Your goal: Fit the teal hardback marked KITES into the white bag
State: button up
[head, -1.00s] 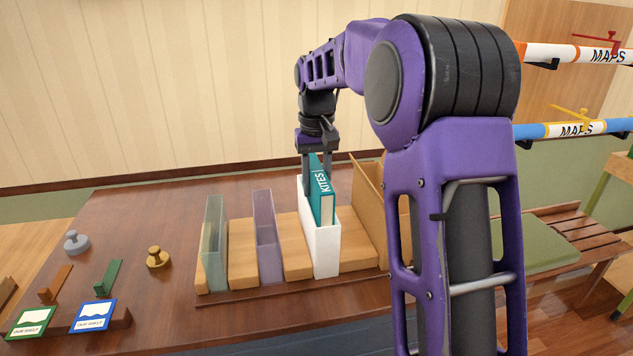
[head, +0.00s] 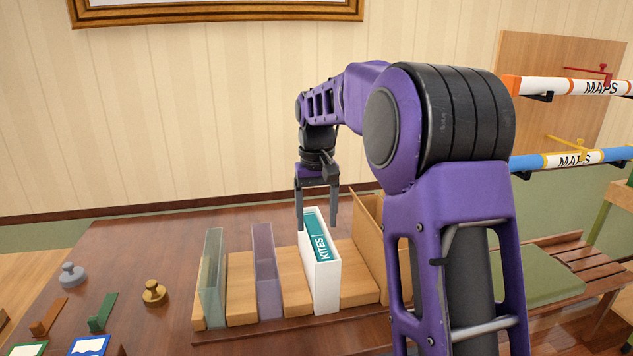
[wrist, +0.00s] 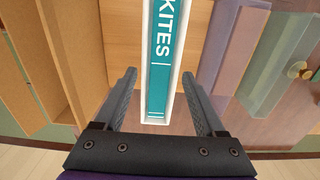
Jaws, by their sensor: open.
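The teal hardback marked KITES (head: 315,237) stands inside the white bag (head: 327,287), spine up, with its top near the level of the bag's rim. The bag stands upright in the wooden rack on the table. My gripper (head: 317,226) is open and empty above the bag's far end. In the wrist view the teal book (wrist: 158,90) lies between the white walls of the bag (wrist: 174,90), and my open fingers (wrist: 161,100) sit to either side, apart from the book. The book's lower part is hidden in the bag.
A clear grey-green holder (head: 212,278) and a clear purple holder (head: 267,272) stand left of the bag. A brown upright holder (head: 367,225) stands to its right. A brass knob (head: 154,292) and a grey knob (head: 72,274) are on the table at left.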

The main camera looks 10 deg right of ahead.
notch_tip(320, 180, up, 17)
jog(key=p, duration=0.3)
jog(key=shift+f+p, duration=0.15)
jog(key=shift+p, duration=0.25)
